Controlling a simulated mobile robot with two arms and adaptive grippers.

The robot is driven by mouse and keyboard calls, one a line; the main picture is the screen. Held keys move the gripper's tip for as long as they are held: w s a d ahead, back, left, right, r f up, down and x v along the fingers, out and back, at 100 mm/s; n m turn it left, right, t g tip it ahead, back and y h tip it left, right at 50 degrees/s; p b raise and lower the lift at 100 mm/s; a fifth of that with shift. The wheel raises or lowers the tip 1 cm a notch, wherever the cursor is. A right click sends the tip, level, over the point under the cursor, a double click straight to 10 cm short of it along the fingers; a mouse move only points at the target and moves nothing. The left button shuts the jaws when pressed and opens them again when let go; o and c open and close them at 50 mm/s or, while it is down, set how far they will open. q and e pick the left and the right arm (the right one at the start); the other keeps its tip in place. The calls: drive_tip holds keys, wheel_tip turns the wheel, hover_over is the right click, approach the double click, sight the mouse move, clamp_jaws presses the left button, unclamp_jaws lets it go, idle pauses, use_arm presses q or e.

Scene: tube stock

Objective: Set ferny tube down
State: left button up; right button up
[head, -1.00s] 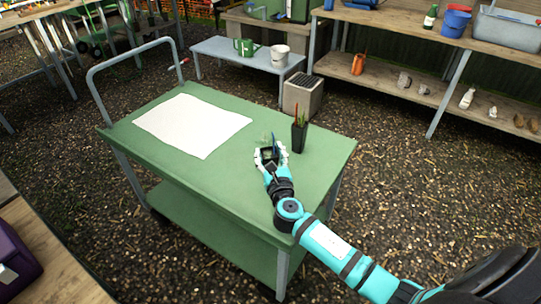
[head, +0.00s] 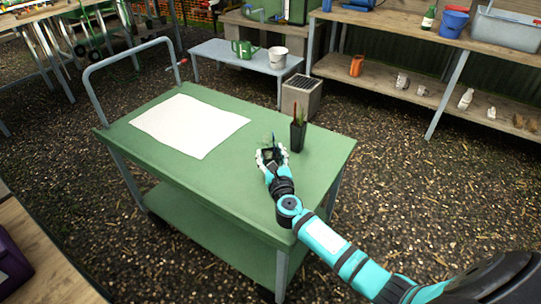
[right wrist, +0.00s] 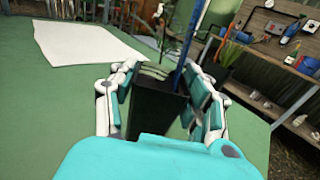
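The ferny tube (right wrist: 155,108) is a black, square-sided pot with thin green fronds and a blue stake. In the right wrist view it stands roughly upright between the fingers of my right gripper (right wrist: 165,103), which look closed on its sides. In the head view my right gripper (head: 271,157) is over the near right part of the green cart top (head: 215,170), with the tube (head: 268,152) mostly hidden by the hand. I cannot tell whether the tube's base touches the cart. My left gripper is not in view.
A white sheet (head: 190,124) lies on the cart's left half. The cart top between sheet and hand is clear. A grey bench (head: 240,58) stands behind.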

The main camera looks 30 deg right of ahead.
drive_tip(key=o, duration=0.4)
drive_tip(key=shift+c, duration=0.2)
drive_tip(key=shift+r, duration=0.1)
drive_tip(key=shift+s, duration=0.15)
drive_tip(key=v, duration=1.1)
drive_tip(key=shift+s+p, duration=0.35)
drive_tip(key=shift+a, duration=0.15)
